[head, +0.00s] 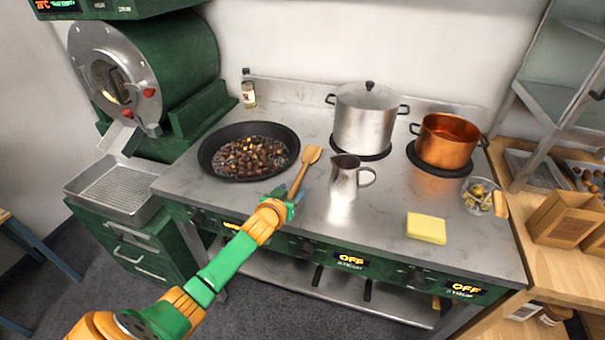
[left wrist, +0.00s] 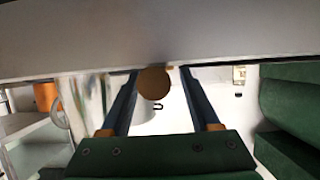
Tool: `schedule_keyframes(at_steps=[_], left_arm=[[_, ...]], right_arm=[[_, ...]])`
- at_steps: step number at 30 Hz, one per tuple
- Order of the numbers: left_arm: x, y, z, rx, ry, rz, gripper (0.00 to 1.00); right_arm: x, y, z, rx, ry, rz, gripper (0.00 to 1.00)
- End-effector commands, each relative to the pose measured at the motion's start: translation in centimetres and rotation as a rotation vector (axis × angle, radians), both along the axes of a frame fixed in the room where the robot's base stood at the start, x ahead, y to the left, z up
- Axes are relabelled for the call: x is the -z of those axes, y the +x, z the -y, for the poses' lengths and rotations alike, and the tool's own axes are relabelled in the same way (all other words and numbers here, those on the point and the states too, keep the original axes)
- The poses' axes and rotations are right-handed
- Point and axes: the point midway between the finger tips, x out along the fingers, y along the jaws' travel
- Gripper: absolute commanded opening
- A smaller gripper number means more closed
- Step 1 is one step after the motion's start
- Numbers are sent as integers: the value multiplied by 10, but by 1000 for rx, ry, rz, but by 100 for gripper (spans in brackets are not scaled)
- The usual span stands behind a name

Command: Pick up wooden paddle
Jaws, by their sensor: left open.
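The wooden paddle (head: 311,155) lies on the steel stovetop, right of the pan of chestnuts, its flat head pointing away and its handle toward the front edge. My left gripper (head: 296,196) is at the handle's near end, at the stove's front edge. In the left wrist view the round brown end of the paddle handle (left wrist: 153,83) shows between the two dark fingers of my left gripper (left wrist: 160,90). The fingers are open, apart on either side of it. I cannot tell whether either finger touches the handle. My right gripper is not in view.
A black pan (head: 206,158) of chestnuts is left of the paddle. A metal pitcher (head: 344,178) stands close on its right. The front-middle stovetop is clear.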

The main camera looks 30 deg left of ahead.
Motion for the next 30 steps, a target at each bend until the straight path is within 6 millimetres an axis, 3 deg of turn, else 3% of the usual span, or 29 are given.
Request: schedule_keyframes(at_steps=[4,5,11,12,23,28,30], left_arm=[[0,0,0,0,0,0,62],[0,0,0,0,0,0,57],[0,0,0,0,0,0,3],[0,0,0,0,0,0,0],[-4,0,0,0,0,1,0],[-36,0,0,2,2,8,0],[-54,-16,0,2,4,2,0]], right_arm=[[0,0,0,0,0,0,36],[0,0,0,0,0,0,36],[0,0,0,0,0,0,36],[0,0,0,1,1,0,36],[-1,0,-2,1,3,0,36],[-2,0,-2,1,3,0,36],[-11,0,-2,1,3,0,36]])
